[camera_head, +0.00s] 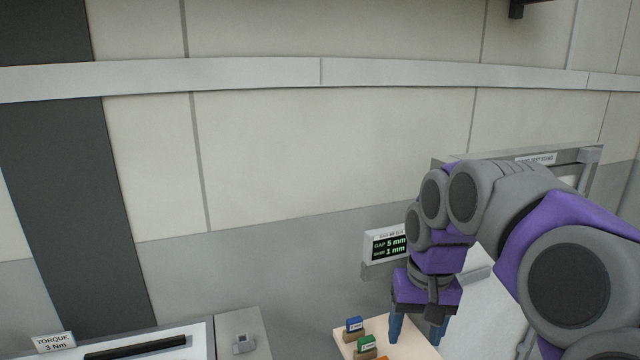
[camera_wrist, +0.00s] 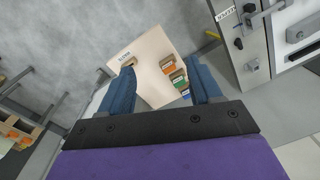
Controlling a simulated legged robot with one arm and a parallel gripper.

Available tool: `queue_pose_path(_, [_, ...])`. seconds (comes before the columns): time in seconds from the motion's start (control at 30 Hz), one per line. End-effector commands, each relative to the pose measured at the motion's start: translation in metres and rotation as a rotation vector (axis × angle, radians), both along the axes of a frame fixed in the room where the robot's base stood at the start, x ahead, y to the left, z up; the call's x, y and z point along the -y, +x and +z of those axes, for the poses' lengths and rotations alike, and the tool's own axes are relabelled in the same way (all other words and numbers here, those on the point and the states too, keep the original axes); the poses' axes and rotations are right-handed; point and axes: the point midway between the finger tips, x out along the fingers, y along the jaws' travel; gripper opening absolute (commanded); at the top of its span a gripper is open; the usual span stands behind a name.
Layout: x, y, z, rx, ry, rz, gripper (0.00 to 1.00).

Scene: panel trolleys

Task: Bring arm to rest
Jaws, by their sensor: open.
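My purple and grey arm (camera_head: 530,215) reaches in from the right of the head view, bent, with the wrist hanging down. My gripper (camera_head: 418,330) points downward above a light wooden board. In the wrist view my gripper (camera_wrist: 165,85) shows two blue fingers spread wide apart. Nothing is held between them. The board (camera_wrist: 150,50) lies below and beyond the fingers, with a gap that I cannot judge exactly.
Small blue (camera_head: 354,324) and green (camera_head: 366,343) labelled blocks stand on the board. A gap meter display (camera_head: 388,246) is behind my gripper. A grey-white panel unit (camera_head: 490,310) stands close at right. A torque sign (camera_head: 53,341) is at lower left.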

Motion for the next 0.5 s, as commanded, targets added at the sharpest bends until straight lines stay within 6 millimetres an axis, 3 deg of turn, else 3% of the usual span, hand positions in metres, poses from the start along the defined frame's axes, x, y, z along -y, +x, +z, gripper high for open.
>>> queue_pose_path(0.03, [-0.005,-0.019,-0.004,-0.008,-0.007,0.027,0.64])
queue_pose_path(0.2, [-0.020,-0.076,-0.023,-0.032,-0.021,0.097,0.64])
queue_pose_path(0.5, [-0.024,-0.185,-0.076,-0.106,-0.043,0.122,0.64])
